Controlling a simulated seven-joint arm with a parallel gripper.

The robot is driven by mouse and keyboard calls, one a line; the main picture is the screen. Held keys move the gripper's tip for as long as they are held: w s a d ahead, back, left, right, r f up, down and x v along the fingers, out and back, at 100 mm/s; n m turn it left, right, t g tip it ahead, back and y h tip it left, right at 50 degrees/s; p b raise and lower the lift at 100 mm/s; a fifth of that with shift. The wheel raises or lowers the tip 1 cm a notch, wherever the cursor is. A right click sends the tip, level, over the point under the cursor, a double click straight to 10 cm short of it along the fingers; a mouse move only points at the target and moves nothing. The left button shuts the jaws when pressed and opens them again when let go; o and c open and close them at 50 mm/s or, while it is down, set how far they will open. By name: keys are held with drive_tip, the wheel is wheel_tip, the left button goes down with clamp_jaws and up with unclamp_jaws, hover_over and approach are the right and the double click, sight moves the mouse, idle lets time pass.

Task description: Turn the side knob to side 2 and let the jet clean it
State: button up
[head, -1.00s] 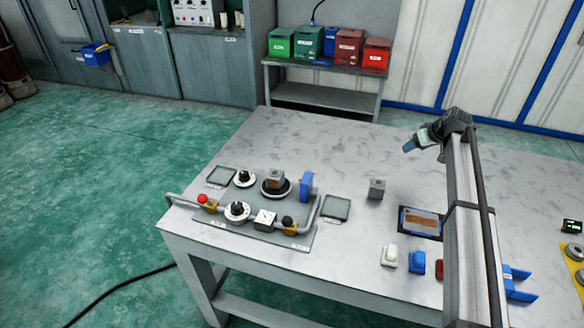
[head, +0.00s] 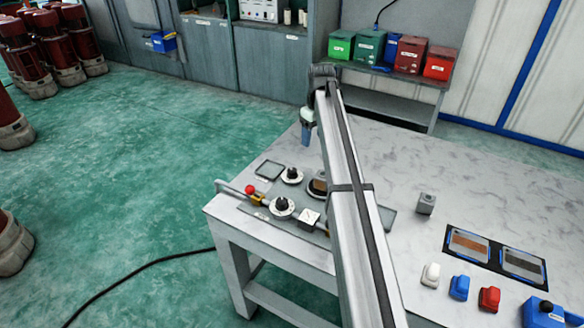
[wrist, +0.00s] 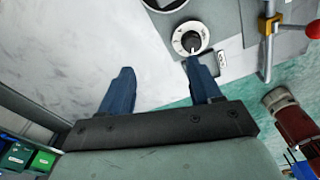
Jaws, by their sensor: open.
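Two black knobs on white dials stand on the grey plate: the back knob (head: 292,174) and the front knob (head: 282,205). I cannot read which is the side knob. The wrist view shows one knob (wrist: 192,40) beyond and between my open blue fingers, closer to the right one. The round turntable (head: 313,192) with a brown-faced block (head: 320,184) is partly hidden by my arm. A red-topped valve (head: 250,190) is on the pipe at left. The blue jet piece is hidden behind my arm. My gripper (head: 307,132) is open and empty, above the table's back edge.
At right are a small grey block (head: 425,203), two sample plates (head: 497,255) and white, blue and red pieces (head: 460,287). The table's back right is clear.

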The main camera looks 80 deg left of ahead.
approach(292, 170)
drive_tip(key=shift+n+h, duration=0.4)
drive_tip(key=shift+n, duration=0.1)
drive_tip(key=f, duration=0.8)
drive_tip(key=shift+s+a+f, duration=0.2)
drive_tip(key=shift+a+f, duration=0.05)
drive_tip(key=shift+a, duration=0.05)
drive_tip(key=shift+c, duration=0.2)
drive_tip(key=c, duration=1)
drive_tip(key=shift+m, duration=0.4)
drive_tip(key=m, duration=0.3)
drive_tip(key=shift+m, duration=0.4)
drive_tip(key=m, duration=0.4)
drive_tip(key=shift+w, duration=0.1)
drive_tip(key=shift+m, duration=0.3)
